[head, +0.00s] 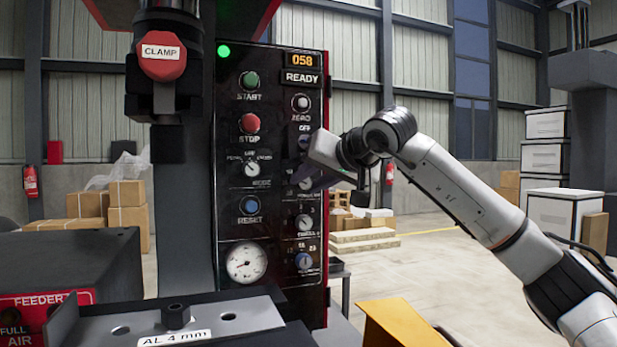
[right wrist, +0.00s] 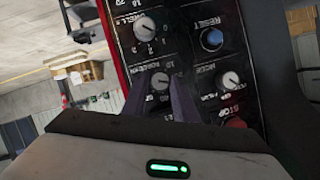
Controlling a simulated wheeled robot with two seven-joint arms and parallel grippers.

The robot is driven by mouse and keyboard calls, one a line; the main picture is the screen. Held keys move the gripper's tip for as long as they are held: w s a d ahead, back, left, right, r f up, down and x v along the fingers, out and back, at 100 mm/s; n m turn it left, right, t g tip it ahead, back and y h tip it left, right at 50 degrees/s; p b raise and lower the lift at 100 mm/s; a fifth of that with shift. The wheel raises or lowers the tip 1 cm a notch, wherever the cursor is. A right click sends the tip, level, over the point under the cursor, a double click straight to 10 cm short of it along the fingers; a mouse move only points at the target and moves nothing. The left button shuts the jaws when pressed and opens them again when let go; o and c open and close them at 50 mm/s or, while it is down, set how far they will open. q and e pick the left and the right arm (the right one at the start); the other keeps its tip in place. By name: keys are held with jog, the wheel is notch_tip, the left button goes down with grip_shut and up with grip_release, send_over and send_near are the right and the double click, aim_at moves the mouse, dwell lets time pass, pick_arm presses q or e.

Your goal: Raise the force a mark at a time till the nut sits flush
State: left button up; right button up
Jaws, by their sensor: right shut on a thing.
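The control panel (head: 228,190) stands in the middle, its display (head: 305,61) reading 058 above READY. My right gripper (head: 312,184) reaches it from the right. Its fingers are shut on a small white-faced knob (head: 304,184) in the right column; the knob shows between the fingertips in the right wrist view (right wrist: 160,84), which is turned over. Its label looks like force, but is partly covered. A plate (head: 255,312) marked AL 4 mm lies at the front with a dark nut-like piece (head: 177,316) standing on it. The press head (head: 166,110) is above, apart from it. My left gripper is out of view.
Other knobs sit close above and below the held one, including a lower knob (head: 304,222). A red STOP button (head: 249,122) and blue RESET button (head: 249,205) are to its left. A yellow block (head: 400,322) stands below my right arm.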

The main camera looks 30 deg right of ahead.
jog(key=shift+d+f+m+t+y, duration=0.15)
jog(key=shift+m+t+y, duration=0.5)
jog(key=shift+m, duration=0.65)
jog(key=shift+y, duration=0.25)
jog(key=o, duration=1)
jog(key=shift+s, duration=0.15)
jog(key=v, duration=1)
jog(key=shift+r, duration=0.2)
